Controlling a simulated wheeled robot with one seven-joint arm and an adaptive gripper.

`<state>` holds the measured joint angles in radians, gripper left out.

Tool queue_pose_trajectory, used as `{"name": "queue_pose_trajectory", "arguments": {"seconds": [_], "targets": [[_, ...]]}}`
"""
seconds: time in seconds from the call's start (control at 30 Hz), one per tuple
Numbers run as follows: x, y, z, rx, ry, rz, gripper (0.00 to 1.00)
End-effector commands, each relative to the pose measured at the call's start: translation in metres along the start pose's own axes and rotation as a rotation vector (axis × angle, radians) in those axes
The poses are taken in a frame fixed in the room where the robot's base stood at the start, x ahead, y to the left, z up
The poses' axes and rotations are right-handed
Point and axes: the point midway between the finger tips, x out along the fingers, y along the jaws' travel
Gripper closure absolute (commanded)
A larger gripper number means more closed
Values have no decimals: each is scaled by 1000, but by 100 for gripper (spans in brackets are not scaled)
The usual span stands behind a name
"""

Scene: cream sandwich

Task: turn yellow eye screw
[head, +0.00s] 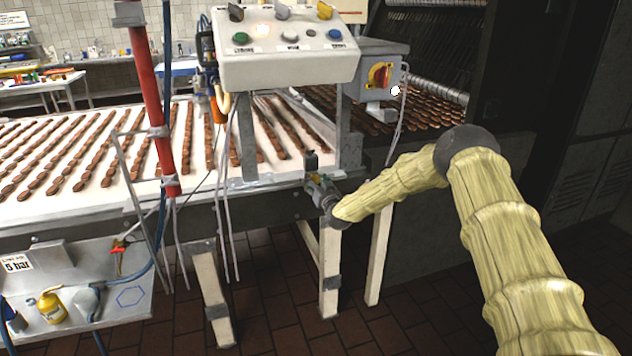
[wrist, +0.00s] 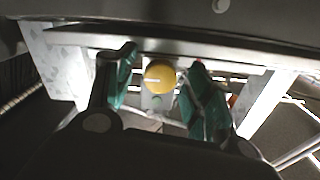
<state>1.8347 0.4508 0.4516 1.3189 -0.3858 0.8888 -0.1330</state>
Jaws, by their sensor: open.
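The yellow eye screw (wrist: 159,76) shows in the wrist view as a round yellow end on a small grey bracket under the machine's edge. My gripper (wrist: 161,66) is open, with one teal-padded finger on each side of the screw. Gaps show between the yellow end and both fingers, and I cannot tell how far along the fingers it sits. In the head view my gripper (head: 318,184) is at the conveyor's front edge, below the control box. The screw is too small to make out clearly there.
The conveyor (head: 215,208) with rows of chocolate biscuits runs behind my gripper. A white control box (head: 285,70) and a grey switch box (head: 362,84) stand above it. Pale legs (head: 330,255) stand below. A red post (head: 147,90) and hanging cables are to the left.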

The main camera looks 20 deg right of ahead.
Motion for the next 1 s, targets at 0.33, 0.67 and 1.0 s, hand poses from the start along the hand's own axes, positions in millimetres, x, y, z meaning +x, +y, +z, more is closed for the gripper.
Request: {"name": "queue_pose_trajectory", "arguments": {"seconds": [0.33, 0.67, 1.0], "targets": [[4, 0, 0, 1, 0, 0, 47], [4, 0, 0, 1, 0, 0, 93], [4, 0, 1, -55, 0, 0, 93]]}}
